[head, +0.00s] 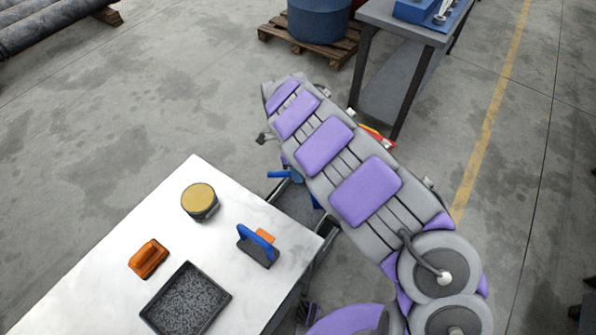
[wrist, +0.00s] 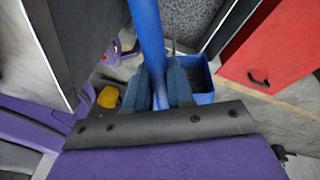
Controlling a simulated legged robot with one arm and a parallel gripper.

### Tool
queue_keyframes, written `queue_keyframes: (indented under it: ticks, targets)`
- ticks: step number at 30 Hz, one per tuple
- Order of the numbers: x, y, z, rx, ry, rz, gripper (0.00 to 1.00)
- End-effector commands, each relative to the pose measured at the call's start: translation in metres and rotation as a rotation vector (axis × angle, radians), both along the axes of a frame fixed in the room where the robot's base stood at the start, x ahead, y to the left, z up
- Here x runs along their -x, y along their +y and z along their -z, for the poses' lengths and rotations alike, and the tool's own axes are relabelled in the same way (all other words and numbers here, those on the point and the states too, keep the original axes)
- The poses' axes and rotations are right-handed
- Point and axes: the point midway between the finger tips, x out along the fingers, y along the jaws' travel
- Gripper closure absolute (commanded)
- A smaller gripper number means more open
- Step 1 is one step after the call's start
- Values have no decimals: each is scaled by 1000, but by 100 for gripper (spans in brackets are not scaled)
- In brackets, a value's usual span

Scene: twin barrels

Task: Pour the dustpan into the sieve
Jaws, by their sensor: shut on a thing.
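My gripper (wrist: 157,78) is shut on the blue handle of the dustpan (wrist: 149,30) in the wrist view. A blue box-like part with a dark inside shows just right of the fingers, partly hidden by them. In the head view my arm hides the gripper; small blue pieces of the dustpan (head: 279,174) show beside the arm, off the table's far right edge. A round dark-sided thing with a flat gold top, which looks like the sieve (head: 199,198), stands upright on the white table, left of and apart from the dustpan. Any load in the dustpan cannot be made out.
The white table (head: 120,230) also holds an orange-handled brush (head: 149,259), a black tray of grey grains (head: 222,293) and a blue-handled block (head: 258,246). A grey workbench (head: 392,90) and a blue barrel on a pallet (head: 268,33) stand beyond. Open floor lies behind the table.

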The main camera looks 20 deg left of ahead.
Motion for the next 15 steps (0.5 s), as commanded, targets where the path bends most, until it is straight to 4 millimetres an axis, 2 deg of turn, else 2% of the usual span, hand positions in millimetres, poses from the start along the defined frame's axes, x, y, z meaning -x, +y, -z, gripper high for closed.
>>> queue_keyframes:
  ticks: [15]
  targets:
    - [2,11,6,92,-18,-2,100]
